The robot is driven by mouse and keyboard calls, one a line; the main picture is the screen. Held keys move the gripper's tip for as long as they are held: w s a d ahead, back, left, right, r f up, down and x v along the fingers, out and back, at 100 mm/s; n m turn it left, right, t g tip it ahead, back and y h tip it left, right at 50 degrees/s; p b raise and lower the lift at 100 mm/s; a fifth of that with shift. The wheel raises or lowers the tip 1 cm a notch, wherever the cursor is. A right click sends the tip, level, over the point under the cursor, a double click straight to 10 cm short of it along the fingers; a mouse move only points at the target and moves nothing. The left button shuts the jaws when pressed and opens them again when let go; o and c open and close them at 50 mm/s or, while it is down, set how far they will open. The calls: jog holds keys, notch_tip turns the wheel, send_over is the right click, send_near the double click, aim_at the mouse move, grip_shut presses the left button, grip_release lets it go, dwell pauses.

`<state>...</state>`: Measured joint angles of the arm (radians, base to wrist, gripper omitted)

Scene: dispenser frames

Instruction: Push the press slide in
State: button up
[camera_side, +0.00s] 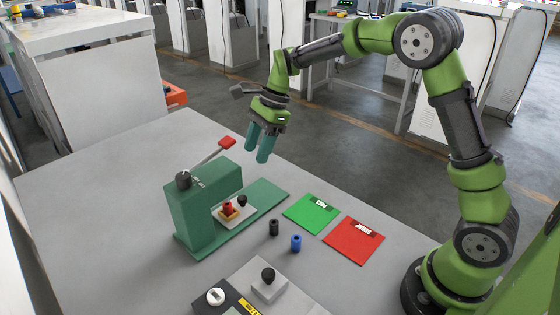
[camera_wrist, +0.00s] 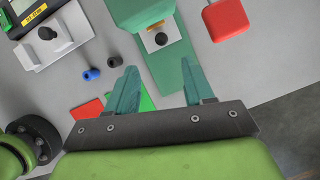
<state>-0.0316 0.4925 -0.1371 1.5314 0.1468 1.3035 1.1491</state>
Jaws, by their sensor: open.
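The green press (camera_side: 205,210) stands on a green base plate (camera_side: 268,199) on the table. Its pale press slide (camera_side: 240,218) shows at the press opening, with a black knob (camera_side: 242,201) and a red and yellow part (camera_side: 228,210) on it. In the wrist view the slide (camera_wrist: 152,45) sticks out from under the press head, with its knob (camera_wrist: 161,39) showing. The press lever has a red grip (camera_side: 227,142). My gripper (camera_side: 257,155) is open and empty, above the base plate and apart from the slide. Both fingers show in the wrist view (camera_wrist: 158,66).
A green mat (camera_side: 308,214) and a red mat (camera_side: 350,244) lie right of the press. A black cylinder (camera_side: 274,228) and a blue cylinder (camera_side: 296,243) stand in front of them. A grey fixture (camera_side: 262,285) with a black knob is at the front. The table's left side is clear.

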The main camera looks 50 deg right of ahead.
jog(key=shift+v, duration=1.45)
jog(key=s+r+n+t+h, duration=0.1)
jog(key=s+r+n+t, duration=0.2)
jog(key=s+n, duration=0.5)
jog(key=s+r+n+t+h, duration=0.1)
jog(key=s+r+n+t, duration=0.2)
jog(key=s+n, duration=0.6)
jog(key=s, duration=0.7)
jog(key=shift+r, duration=0.3)
